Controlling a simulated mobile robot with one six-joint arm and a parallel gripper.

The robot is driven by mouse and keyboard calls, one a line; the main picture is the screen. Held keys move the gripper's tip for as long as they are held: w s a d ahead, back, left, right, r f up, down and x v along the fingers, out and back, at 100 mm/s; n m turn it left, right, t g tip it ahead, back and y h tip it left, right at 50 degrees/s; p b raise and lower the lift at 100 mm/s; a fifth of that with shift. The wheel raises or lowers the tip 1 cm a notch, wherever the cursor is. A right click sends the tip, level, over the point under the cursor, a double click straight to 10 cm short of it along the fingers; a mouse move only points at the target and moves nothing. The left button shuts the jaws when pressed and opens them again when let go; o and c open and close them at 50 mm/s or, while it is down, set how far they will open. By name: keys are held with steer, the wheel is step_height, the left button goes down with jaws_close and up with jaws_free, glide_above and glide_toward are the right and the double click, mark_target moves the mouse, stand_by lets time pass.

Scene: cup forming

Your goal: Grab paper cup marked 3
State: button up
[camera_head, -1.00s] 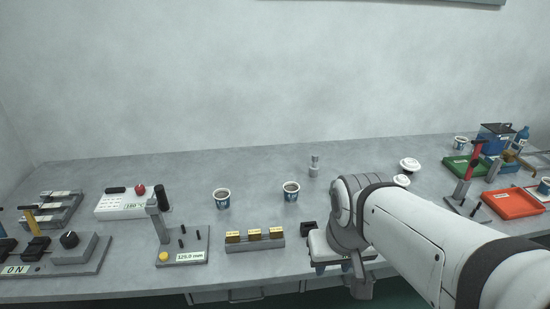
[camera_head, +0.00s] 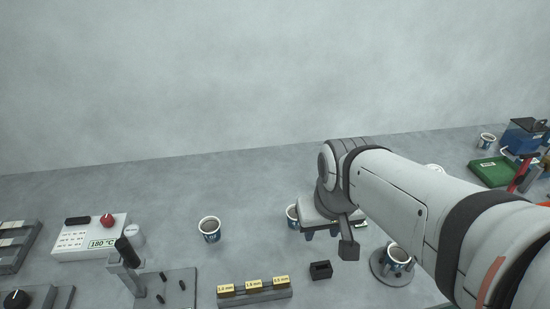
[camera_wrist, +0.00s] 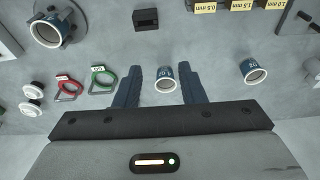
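My gripper (camera_wrist: 158,70) is open, with its two dark blue fingers apart. A white and blue paper cup (camera_wrist: 165,85) shows between the fingers in the wrist view, with gaps on both sides. In the head view this cup (camera_head: 292,214) stands upright on the table, partly hidden by my gripper (camera_head: 328,234). A second paper cup (camera_wrist: 253,71) stands clear to one side; it also shows in the head view (camera_head: 209,232). A third cup (camera_head: 397,256) sits in a round grey holder (camera_head: 377,269). The cups' marks are too small to read surely.
A small black block (camera_head: 320,270) and a rack of yellow gauge blocks (camera_head: 254,294) lie at the table's front. Red (camera_wrist: 68,88) and green (camera_wrist: 104,78) ring tools and white knobs (camera_wrist: 32,100) are near the gripper. Free table lies behind the cups.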

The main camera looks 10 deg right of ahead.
steer(key=shift+o, duration=0.8)
steer(key=shift+a, duration=0.15)
steer(key=shift+o, duration=0.8)
steer(key=shift+w, duration=0.4)
steer(key=o, duration=0.5)
steer(key=w+f+m+p, duration=0.1)
steer(key=w+f+m, duration=0.1)
steer(key=w, duration=0.6)
steer(key=shift+w+d+f+g+p, duration=0.25)
steer(key=shift+w+f+g+p, duration=0.05)
steer(key=shift+w, duration=0.1)
steer(key=shift+w+a+f+m+h+p, duration=0.1)
steer(key=shift+w+f+m+p, duration=0.25)
steer(key=shift+w+f, duration=1.6)
steer(key=shift+w+a+f+m+h+p, duration=0.2)
steer(key=shift+w+f, duration=0.75)
steer(key=shift+f, duration=1.95)
steer(key=shift+w+d+f+m+p, duration=0.1)
steer(key=shift+w+f+m+p, duration=0.3)
steer(key=shift+w+f, duration=1.55)
